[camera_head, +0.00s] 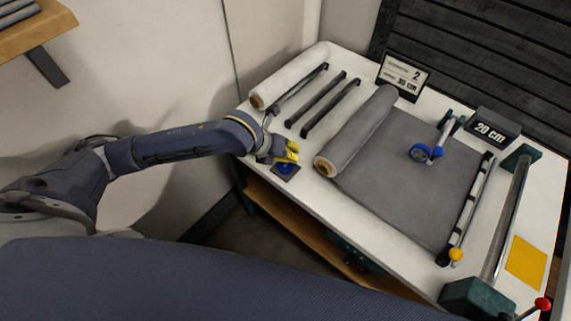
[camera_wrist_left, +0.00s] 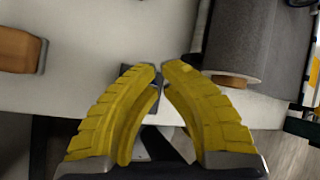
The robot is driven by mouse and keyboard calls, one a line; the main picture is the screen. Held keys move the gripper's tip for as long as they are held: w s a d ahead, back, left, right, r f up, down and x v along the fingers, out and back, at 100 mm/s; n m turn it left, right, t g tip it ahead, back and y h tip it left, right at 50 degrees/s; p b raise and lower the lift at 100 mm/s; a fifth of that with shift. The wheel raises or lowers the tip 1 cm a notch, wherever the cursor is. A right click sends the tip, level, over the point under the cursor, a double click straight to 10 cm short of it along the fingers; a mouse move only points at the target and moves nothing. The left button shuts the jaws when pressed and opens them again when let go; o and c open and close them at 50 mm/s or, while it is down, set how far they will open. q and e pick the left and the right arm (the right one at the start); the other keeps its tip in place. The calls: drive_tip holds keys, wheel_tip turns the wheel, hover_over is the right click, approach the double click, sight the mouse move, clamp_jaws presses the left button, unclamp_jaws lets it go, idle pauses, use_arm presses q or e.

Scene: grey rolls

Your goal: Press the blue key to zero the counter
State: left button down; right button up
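The blue key (camera_head: 286,169) is a round blue button on a small dark base (camera_head: 285,175) at the table's near left edge. My left gripper (camera_head: 289,157) has yellow fingers and is right over the key, partly covering it in the head view. I cannot tell whether it touches the key. In the left wrist view the fingertips (camera_wrist_left: 161,68) come together with nothing held between them, and they hide the key. The counter display (camera_head: 490,132) at the back right reads 20 cm. My right gripper is in neither view.
A grey roll (camera_head: 356,132) with its unrolled sheet (camera_head: 415,175) lies right of the key. A blue measuring wheel (camera_head: 420,152) rests on the sheet. Dark bars (camera_head: 316,103) and a pale roll (camera_head: 290,75) lie behind. A sign (camera_head: 402,76) shows 2 and 30 cm.

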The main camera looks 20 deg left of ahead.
sight(290, 163)
use_arm(q)
drive_tip(key=shift+f, duration=0.9)
idle(1.6)
drive_tip(key=shift+r, duration=0.9)
drive_tip(key=shift+r, duration=2.5)
